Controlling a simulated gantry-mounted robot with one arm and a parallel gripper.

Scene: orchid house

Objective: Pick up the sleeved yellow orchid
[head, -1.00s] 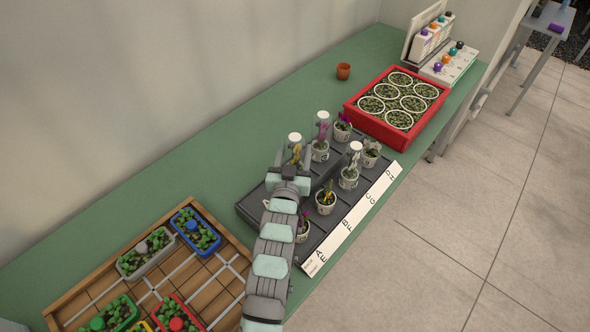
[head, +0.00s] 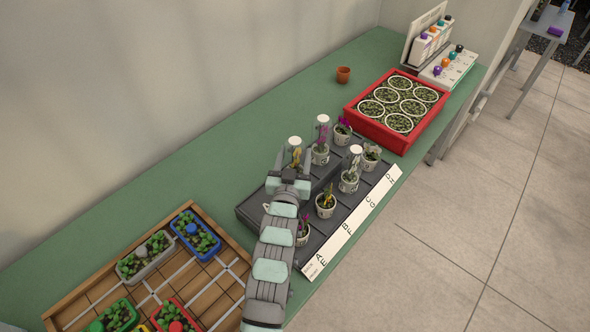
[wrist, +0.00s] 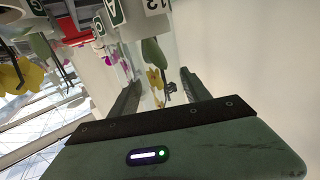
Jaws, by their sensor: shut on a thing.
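The sleeved yellow orchid (head: 296,154) stands at the back of the dark slotted tray (head: 251,209), in a clear sleeve with a white top. In the wrist view its yellow flowers (wrist: 155,81) and a green leaf show between the fingers. My gripper (head: 293,160) is shut on the sleeved yellow orchid, one finger on each side. It also shows in the wrist view (wrist: 160,84). The orchid's pot is hidden behind my gripper in the head view. Another yellow orchid (head: 326,206), without a sleeve, stands in a front slot.
Sleeved and bare orchids stand close by, including a sleeved purple one (head: 321,153) and a sleeved white one (head: 349,184). A lettered white strip (head: 352,221) runs along the tray's front. A red crate (head: 374,128) lies beyond; a wooden tray (head: 228,251) is at left.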

